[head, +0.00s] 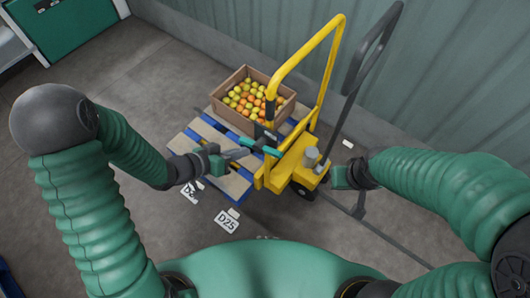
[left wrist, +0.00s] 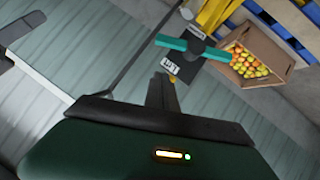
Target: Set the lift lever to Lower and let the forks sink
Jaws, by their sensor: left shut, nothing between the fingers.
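The lift lever (head: 267,150) is a teal bar on a dark mount at the yellow pallet truck (head: 292,165). In the left wrist view the teal lever (left wrist: 190,48) lies crosswise above a dark plate marked LIFT (left wrist: 171,66). Its other markings are too small to read. My left gripper (head: 243,154) is shut and empty, just left of the lever; I cannot tell whether they touch. My right gripper (head: 340,178) is at the truck's right side, its fingers not clear. The forks are hidden under the pallet.
The truck's tall yellow handle (head: 332,58) rises near the corrugated wall (head: 440,95). Floor labels, one reading D25 (head: 228,220), lie in front. Open floor is at the left.

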